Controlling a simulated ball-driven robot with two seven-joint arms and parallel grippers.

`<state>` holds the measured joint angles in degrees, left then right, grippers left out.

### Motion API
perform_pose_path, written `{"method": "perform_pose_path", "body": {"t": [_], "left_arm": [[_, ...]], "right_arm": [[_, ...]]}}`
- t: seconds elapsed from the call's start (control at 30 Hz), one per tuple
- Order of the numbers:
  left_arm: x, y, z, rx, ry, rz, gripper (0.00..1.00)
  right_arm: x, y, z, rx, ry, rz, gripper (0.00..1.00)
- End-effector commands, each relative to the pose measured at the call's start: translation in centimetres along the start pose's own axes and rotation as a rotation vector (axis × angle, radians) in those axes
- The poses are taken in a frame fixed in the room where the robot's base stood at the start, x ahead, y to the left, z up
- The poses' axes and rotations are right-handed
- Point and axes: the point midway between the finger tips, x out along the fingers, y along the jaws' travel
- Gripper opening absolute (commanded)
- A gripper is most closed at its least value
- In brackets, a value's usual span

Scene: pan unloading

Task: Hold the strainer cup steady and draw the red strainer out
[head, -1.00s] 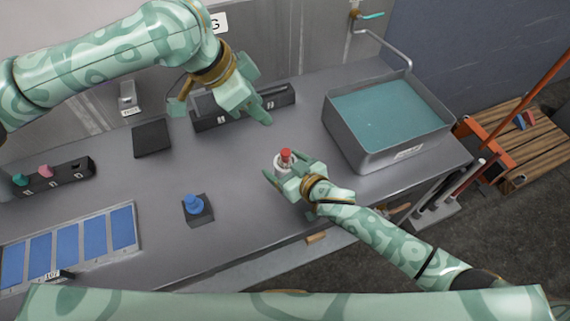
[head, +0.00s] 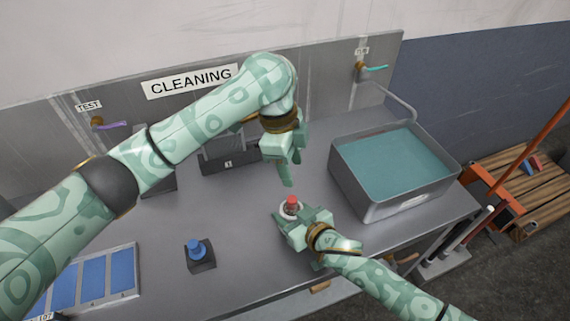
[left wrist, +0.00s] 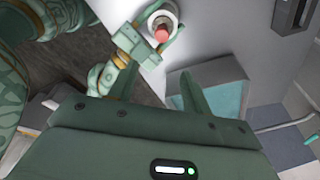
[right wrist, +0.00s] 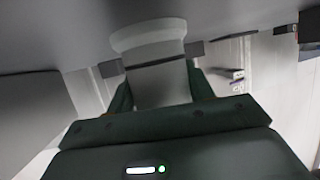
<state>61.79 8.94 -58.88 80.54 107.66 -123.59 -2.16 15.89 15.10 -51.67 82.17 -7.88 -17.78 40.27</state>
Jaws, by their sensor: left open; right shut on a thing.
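The strainer cup (head: 284,211) is a small white cup standing on the grey table. It fills the middle of the right wrist view as a pale rimmed cup (right wrist: 150,40). The red strainer (head: 292,203) sits in the cup with its red top showing, also seen in the left wrist view (left wrist: 162,34). My right gripper (head: 289,217) is shut around the cup from the front. My left gripper (head: 287,180) is open and empty, fingers pointing down, above and behind the cup. In the left wrist view its fingers (left wrist: 160,92) are apart, with the strainer beyond them.
A metal basin of teal liquid (head: 450,165) stands right of the cup. A blue-knobbed item in a dark block (head: 201,262) stands to the left. A tray with blue panels (head: 136,275) lies front left. A dark rack (head: 228,160) is behind. The table between is clear.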

Motion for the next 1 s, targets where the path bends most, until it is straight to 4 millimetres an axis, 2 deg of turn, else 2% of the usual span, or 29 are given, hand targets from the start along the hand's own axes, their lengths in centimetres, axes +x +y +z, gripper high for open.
{"method": "perform_pose_path", "body": {"t": [0.07,0.23,0.5,0.7,1.0], "left_arm": [[0.2,0.0,1.1,0.08,-0.047,0.011,0.49],[1.9,0.1,1.4,0.129,-0.06,0.015,0.49],[7.5,0.2,1.8,0.124,-0.06,0.014,0.49],[10.7,0.2,2.0,0.123,-0.061,0.012,0.49],[12.1,0.1,2.1,0.126,-0.062,0.009,0.49]], "right_arm": [[0.0,-0.1,0.1,0.001,-0.001,-0.001,0.26],[0.0,-0.1,0.1,0.001,-0.001,-0.001,0.26],[0.0,-0.1,0.1,0.001,-0.001,-0.001,0.26],[0.0,-0.1,0.1,0.001,-0.001,-0.001,0.26],[0.0,-0.1,0.0,0.001,-0.001,-0.001,0.26]]}}
